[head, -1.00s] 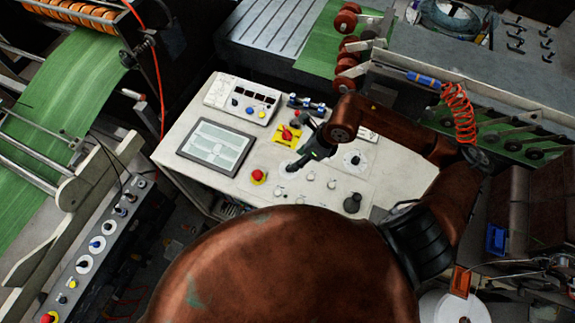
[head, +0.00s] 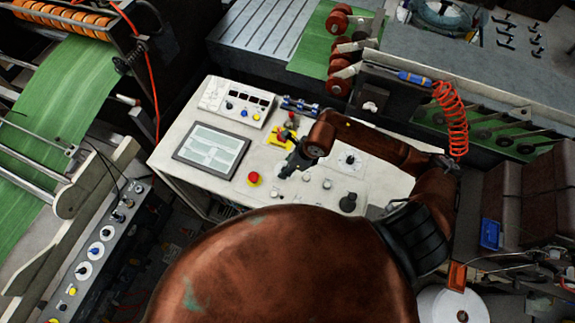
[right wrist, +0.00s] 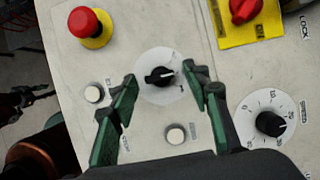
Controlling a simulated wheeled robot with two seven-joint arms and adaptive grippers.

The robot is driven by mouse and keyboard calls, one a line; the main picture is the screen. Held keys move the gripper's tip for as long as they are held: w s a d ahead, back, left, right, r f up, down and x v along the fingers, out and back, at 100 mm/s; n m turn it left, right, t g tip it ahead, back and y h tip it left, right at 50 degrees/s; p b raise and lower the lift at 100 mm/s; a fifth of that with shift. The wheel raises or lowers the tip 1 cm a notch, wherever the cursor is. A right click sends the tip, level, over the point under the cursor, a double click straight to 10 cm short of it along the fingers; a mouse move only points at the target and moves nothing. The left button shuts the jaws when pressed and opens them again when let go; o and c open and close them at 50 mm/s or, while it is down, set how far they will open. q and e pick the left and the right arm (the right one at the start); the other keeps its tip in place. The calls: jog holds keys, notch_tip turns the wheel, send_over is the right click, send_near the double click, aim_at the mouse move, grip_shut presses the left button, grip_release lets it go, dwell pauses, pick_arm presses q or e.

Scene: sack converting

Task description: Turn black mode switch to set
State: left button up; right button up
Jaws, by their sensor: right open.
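The black mode switch (right wrist: 160,76) is a small black knob on a round pale plate in the right wrist view. Its pointer end faces right, tilted slightly up. My right gripper (right wrist: 163,80) is open, with one green-and-black finger on each side of the switch plate. The knob shows between the fingertips, and I see no contact. In the head view my right gripper (head: 291,166) points down over the control panel (head: 222,175) and hides the switch. My left gripper is not in view.
A red emergency button (right wrist: 87,22) and a red rotary switch on yellow (right wrist: 243,10) stand above the fingers. A numbered black dial (right wrist: 270,123) lies right. White buttons (right wrist: 94,93) and (right wrist: 176,134) sit near the fingers. A tablet-like screen (head: 211,149) is left on the panel.

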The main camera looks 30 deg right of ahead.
jog(key=shift+c, duration=0.4)
jog(key=c, duration=1.1)
jog(key=shift+w+d+f+n+b, duration=0.1)
jog(key=shift+n+b, duration=0.2)
jog(key=shift+b, duration=0.4)
jog(key=n+b, duration=0.2)
jog(key=b, duration=0.1)
jog(key=n+g+b, duration=0.1)
jog(key=n+b, duration=0.1)
jog(key=b, duration=0.1)
jog(key=n+g+y+b, duration=0.1)
jog(key=n+b, duration=0.1)
jog(key=b, duration=0.2)
jog(key=shift+w+d+n, duration=0.1)
jog(key=shift+w+n, duration=0.15)
jog(key=shift+n, duration=0.05)
jog(key=shift+n+g+b, duration=0.6)
jog(key=shift+n+b, duration=0.3)
jog(key=shift+b, duration=0.15)
jog(key=shift+r, duration=0.2)
jog(key=o, duration=1.2)
